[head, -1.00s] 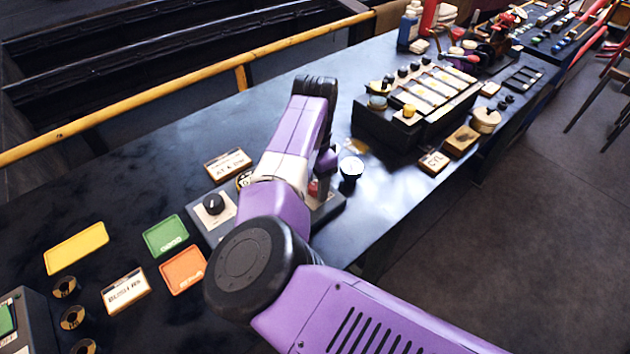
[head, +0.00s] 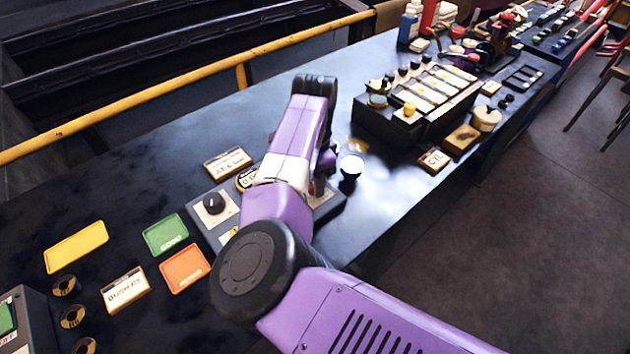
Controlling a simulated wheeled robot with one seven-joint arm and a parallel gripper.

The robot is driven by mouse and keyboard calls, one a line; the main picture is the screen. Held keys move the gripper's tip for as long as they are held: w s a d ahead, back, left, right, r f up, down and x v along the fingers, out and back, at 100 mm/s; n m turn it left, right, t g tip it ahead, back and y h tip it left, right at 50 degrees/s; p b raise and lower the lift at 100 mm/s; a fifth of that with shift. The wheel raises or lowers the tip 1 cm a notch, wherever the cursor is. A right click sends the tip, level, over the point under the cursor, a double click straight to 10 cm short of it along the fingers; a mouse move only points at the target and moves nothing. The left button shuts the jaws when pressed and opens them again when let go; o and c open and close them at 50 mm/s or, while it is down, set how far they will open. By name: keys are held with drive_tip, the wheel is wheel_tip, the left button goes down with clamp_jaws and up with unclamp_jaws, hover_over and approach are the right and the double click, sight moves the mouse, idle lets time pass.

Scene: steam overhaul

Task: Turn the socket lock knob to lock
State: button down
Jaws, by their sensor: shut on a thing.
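A low grey control box (head: 228,232) lies on the dark bench, partly covered by my purple arm. A black round knob (head: 213,203) with a white mark stands on a pale plate at the box's left end, clear of my gripper. My gripper (head: 323,172) points down at the right end of the box, half behind my forearm. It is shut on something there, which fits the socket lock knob. The held knob and my fingertips are hidden, so the knob's angle cannot be read.
A white-topped round item (head: 350,167) stands close right of my gripper. A lettered sign (head: 227,163) lies behind the box. Green (head: 165,234) and orange (head: 185,269) trays lie to its left. A block with several levers (head: 400,125) stands beyond, at the right.

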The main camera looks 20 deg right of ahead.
drive_tip(key=m, duration=0.4)
drive_tip(key=m+b, duration=0.1)
drive_tip(key=m, duration=0.3)
drive_tip(key=shift+m, duration=0.4)
drive_tip(key=m+b, duration=0.1)
drive_tip(key=m, duration=0.3)
drive_tip(key=shift+m+b, duration=0.5)
drive_tip(key=shift+m, duration=1.4)
drive_tip(key=c, duration=1.1)
unclamp_jaws()
drive_tip(key=shift+o, duration=0.2)
drive_tip(key=shift+r, duration=0.1)
